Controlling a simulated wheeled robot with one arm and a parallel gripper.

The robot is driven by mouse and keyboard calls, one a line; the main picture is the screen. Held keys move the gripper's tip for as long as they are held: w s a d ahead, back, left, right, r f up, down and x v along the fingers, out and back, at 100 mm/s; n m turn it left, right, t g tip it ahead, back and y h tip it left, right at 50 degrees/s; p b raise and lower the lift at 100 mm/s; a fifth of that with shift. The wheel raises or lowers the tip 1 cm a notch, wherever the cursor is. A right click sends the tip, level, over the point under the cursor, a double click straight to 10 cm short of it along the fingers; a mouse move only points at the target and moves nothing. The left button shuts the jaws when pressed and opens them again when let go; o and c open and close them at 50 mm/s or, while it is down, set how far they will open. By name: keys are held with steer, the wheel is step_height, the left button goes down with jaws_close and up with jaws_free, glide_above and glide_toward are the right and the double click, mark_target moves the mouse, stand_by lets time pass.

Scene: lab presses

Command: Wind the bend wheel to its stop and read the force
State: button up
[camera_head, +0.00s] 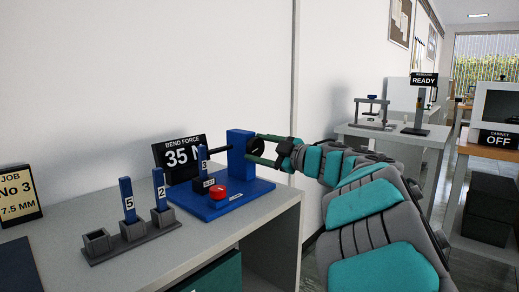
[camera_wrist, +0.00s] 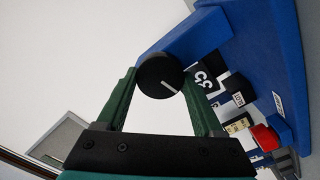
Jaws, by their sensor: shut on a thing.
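The blue bend press (camera_head: 240,160) stands on the bench, with a blue base and an upright block. Its black bend wheel (camera_wrist: 158,75) has a white index line and sits on the block's side. My gripper (camera_head: 257,150) reaches in from the right, its green fingers on either side of the wheel, shut on it. The wrist view shows my gripper (camera_wrist: 160,78) around the wheel too. The force display (camera_head: 180,157) behind the press is headed BEND FORCE and reads 35 with an N partly hidden. A blue numbered bar (camera_head: 203,160) stands upright at the press, in front of the display's right edge.
A red button (camera_head: 218,192) is on the press base. A grey rack (camera_head: 134,236) at left holds blue bars 5 (camera_head: 128,200) and 2 (camera_head: 159,189), with one empty socket. A job sign (camera_head: 18,195) reads No 3, 7.5 MM. The bench front is clear.

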steer(key=shift+m, duration=0.3)
stand_by(0.4)
steer(key=o, duration=1.4)
steer(key=shift+b+v, duration=0.3)
steer(key=shift+v, duration=3.65)
